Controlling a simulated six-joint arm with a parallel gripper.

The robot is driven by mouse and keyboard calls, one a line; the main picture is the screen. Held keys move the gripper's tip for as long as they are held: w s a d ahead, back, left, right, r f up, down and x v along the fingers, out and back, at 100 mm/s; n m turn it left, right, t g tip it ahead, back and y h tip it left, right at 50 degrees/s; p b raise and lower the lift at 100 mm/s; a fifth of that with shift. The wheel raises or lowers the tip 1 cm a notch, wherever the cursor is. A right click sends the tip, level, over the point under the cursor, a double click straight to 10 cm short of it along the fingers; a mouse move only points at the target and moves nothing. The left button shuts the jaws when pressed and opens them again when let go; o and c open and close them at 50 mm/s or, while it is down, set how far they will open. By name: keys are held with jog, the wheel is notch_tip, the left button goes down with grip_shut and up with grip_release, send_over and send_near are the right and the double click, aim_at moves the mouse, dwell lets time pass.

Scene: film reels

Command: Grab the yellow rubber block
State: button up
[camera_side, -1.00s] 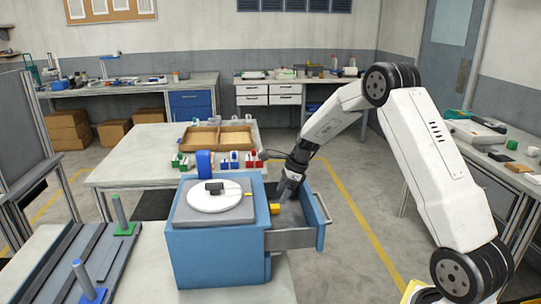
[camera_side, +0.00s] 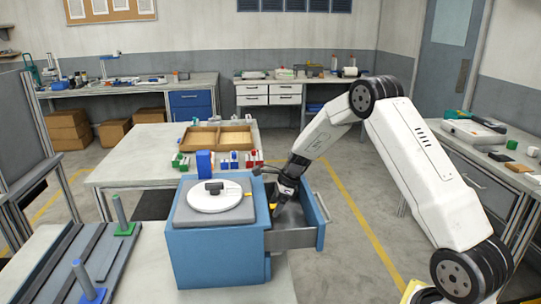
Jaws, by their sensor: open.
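A blue cabinet (camera_side: 215,250) has its drawer (camera_side: 292,240) pulled out to the right. A small yellow patch, which looks like the yellow rubber block (camera_side: 272,206), shows at the drawer's left end beside the cabinet. Most of it is hidden. My gripper (camera_side: 279,210) points down into the drawer, just right of the yellow patch. It is open. The fingertips are dark and small, and I cannot tell whether they touch the block or stand around it.
A white round plate (camera_side: 214,197) with a dark piece on it sits on top of the cabinet. The drawer's front panel (camera_side: 320,222) stands close to the right of my gripper. Green (camera_side: 121,218) and blue (camera_side: 84,282) posts stand at the lower left.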

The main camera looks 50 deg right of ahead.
grip_shut()
jog(key=shift+r, duration=0.2)
jog(key=shift+r, duration=0.55)
jog(key=s+a+r, duration=0.4)
jog(key=s+r, duration=0.7)
jog(key=s, duration=0.2)
jog(key=shift+s+r, duration=0.25)
jog(key=shift+r, duration=0.05)
jog(key=shift+a, duration=0.1)
dwell(0.5)
